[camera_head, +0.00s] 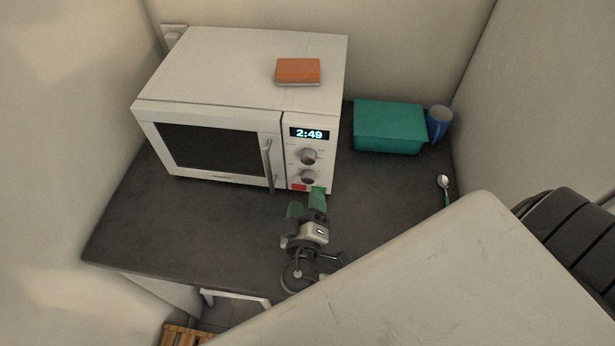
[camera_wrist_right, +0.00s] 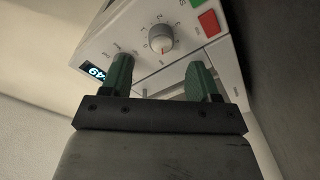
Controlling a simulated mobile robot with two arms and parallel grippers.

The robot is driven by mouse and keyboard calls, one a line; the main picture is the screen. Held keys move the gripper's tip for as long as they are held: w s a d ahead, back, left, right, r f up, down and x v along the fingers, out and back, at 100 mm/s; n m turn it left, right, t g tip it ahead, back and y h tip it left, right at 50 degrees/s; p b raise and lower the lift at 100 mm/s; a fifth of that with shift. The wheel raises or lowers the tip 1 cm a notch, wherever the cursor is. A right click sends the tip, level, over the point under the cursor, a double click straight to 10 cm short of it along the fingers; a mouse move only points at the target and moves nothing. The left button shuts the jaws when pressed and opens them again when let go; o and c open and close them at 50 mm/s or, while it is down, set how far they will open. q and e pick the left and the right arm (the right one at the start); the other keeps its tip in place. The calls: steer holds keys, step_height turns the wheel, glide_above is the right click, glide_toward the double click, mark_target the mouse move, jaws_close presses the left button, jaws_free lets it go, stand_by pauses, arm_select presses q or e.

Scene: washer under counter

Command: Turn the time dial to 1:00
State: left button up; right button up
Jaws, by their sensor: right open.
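The white microwave (camera_head: 210,75) stands on the dark counter, its display (camera_head: 309,133) reading 2:49. Its panel has an upper dial (camera_head: 308,156) and a lower dial (camera_head: 308,177). My right gripper (camera_head: 306,203) is in front of the panel's lower end, open and empty. In the right wrist view, one dial (camera_wrist_right: 161,39) shows beyond and between the two green fingers (camera_wrist_right: 160,75), apart from them. It looks like the lower dial; the upper one appears hidden by a finger. My left gripper is not in view.
A red button (camera_head: 299,187) sits below the dials, and the door handle (camera_head: 268,165) is left of them. An orange sponge-like block (camera_head: 298,71) lies on the microwave. A teal box (camera_head: 388,127), blue mug (camera_head: 439,123) and spoon (camera_head: 444,184) are at right. The counter's front left (camera_head: 190,225) is clear.

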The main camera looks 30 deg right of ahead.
mark_target(308, 181)
steer(key=p+x, duration=0.1)
steer(key=x, duration=0.3)
steer(key=shift+w+d, duration=0.2)
steer(key=shift+w, duration=0.1)
steer(key=shift+w+d+f+p, duration=0.1)
steer(key=shift+w+d+p, duration=0.1)
steer(key=shift+w+p, duration=0.15)
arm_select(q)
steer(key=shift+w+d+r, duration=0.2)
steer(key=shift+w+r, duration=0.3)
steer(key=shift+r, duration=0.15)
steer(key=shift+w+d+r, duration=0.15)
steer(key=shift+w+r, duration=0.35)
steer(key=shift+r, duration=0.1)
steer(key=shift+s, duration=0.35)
arm_select(e)
steer(key=c, duration=0.9)
